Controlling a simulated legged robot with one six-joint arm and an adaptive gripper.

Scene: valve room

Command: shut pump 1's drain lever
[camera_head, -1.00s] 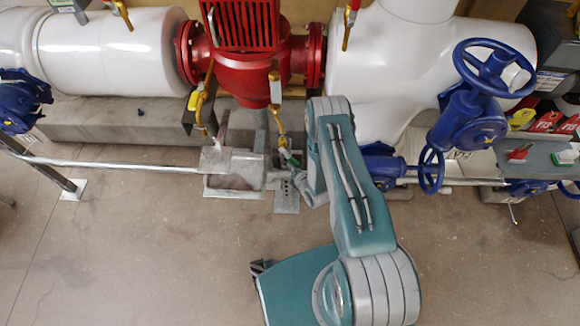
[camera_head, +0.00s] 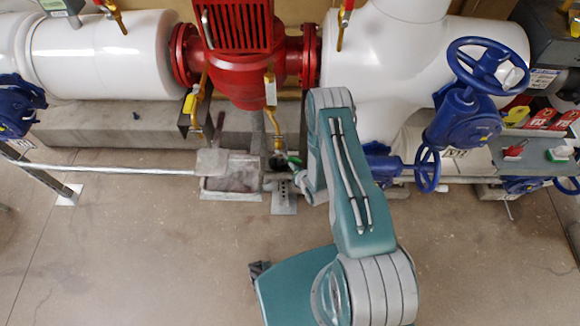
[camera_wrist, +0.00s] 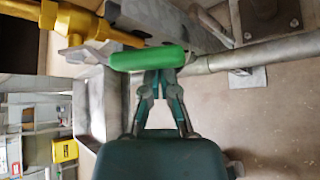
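The drain lever's green handle (camera_wrist: 148,59) lies roughly crosswise in the wrist view, just beyond my fingertips. It joins a yellow brass valve (camera_wrist: 72,22) at upper left. In the head view the green handle (camera_head: 294,160) is small, below the brass drain pipe (camera_head: 272,112) of the red pump (camera_head: 240,75). My gripper (camera_wrist: 161,76) has its fingertips drawn close together at the handle's near side. The handle overlaps the tips, so I cannot tell whether they touch it. In the head view my forearm partly hides the gripper.
A grey metal drain trough (camera_head: 230,195) and a horizontal pipe (camera_head: 110,170) lie beside the lever. Blue valve wheels (camera_head: 488,65) stand to the right, with a small one (camera_head: 427,170) close to my arm. The front floor is clear.

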